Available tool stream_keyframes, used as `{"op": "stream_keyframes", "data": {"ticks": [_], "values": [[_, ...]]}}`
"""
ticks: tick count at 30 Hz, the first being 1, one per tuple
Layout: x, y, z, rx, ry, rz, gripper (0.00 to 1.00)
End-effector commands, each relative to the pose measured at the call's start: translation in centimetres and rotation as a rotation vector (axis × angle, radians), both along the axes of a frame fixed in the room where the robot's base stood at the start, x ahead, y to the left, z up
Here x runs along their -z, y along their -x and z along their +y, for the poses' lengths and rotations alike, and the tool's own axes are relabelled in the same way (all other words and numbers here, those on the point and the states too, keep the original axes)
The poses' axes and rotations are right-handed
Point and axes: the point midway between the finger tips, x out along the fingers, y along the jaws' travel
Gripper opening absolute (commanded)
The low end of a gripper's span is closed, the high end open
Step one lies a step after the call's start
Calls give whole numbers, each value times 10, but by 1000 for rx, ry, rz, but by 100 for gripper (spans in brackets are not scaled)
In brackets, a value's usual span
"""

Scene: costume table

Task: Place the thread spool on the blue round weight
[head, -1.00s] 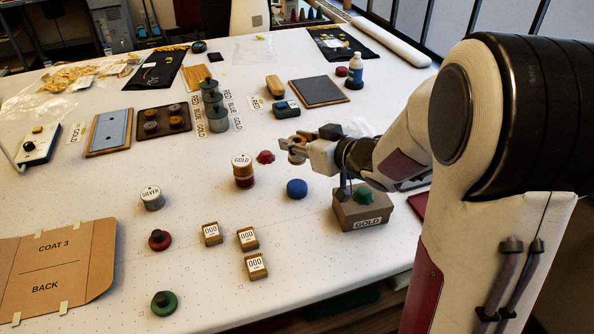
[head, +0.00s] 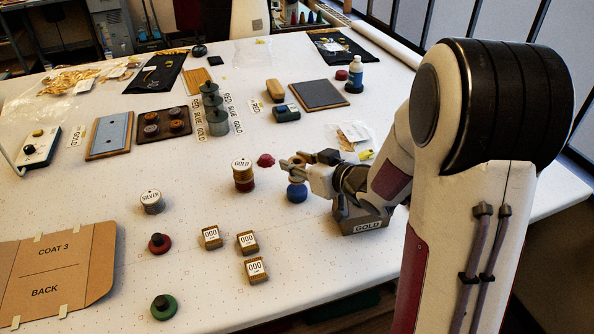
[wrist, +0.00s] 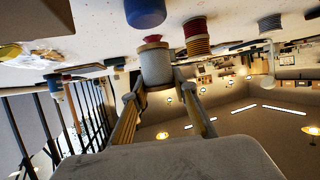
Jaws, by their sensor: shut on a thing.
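My gripper (head: 288,168) is shut on the thread spool (wrist: 156,65), a pale spool with tan ends held between the two fingers in the wrist view. In the head view the fingers partly hide the spool (head: 298,160). The blue round weight (head: 297,193) lies on the table just below the gripper. In the wrist view the blue weight (wrist: 145,12) shows at the top edge, partly cut off. The spool looks right above the weight; I cannot tell whether they touch.
Several numbered blocks (head: 247,242) lie in front.

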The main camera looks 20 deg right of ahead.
Motion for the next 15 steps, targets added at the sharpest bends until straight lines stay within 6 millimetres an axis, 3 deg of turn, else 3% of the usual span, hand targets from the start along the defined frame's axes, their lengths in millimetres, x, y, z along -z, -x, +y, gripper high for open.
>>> {"op": "stream_keyframes", "data": {"ticks": [8, 15], "values": [[24, 0, 0, 1, -1, 2, 6], [29, 0, 0, 1, 1, -1, 6]]}}
